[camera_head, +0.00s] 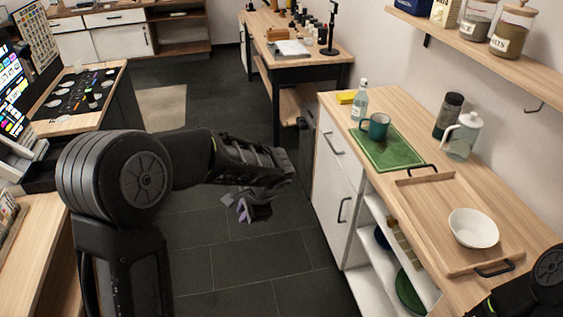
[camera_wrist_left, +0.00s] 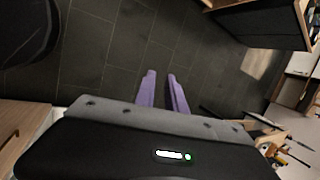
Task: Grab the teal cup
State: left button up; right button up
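The teal cup (camera_head: 379,126) stands upright on a green board (camera_head: 402,156) on the wooden counter at the right of the head view. Its handle points left. My left gripper (camera_head: 243,210) hangs over the dark floor, left of the counter and well apart from the cup. In the left wrist view its two purple fingers (camera_wrist_left: 161,75) have a narrow gap between them with only floor showing through, so it is open and empty. The cup does not show in the wrist view. Part of my right arm shows at the lower right, but its gripper is out of view.
A clear bottle (camera_head: 360,102) and yellow sponge (camera_head: 346,97) stand behind the cup. A dark canister (camera_head: 448,116) and pale jug (camera_head: 462,137) stand to its right. Nearer is a wooden tray (camera_head: 425,215) with a white bowl (camera_head: 473,227). A wall shelf (camera_head: 490,42) hangs above.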

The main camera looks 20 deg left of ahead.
pick_arm(q)
jog(key=s+d+f+n+g+h, duration=0.1)
jog(key=s+d+f+n+h, duration=0.15)
jog(key=s+d+f, duration=0.55)
jog(key=s+d+f+n+g+h, duration=0.1)
jog(key=s+d+f+h, duration=0.4)
jog(key=f, duration=0.6)
jog(key=s+d+f+n+h, duration=0.1)
jog(key=s+d+f+n, duration=0.6)
jog(key=s, duration=0.4)
jog(key=shift+s+d+f+n+h, duration=0.35)
jog(key=shift+d+n, duration=0.3)
jog(key=shift+d, duration=0.15)
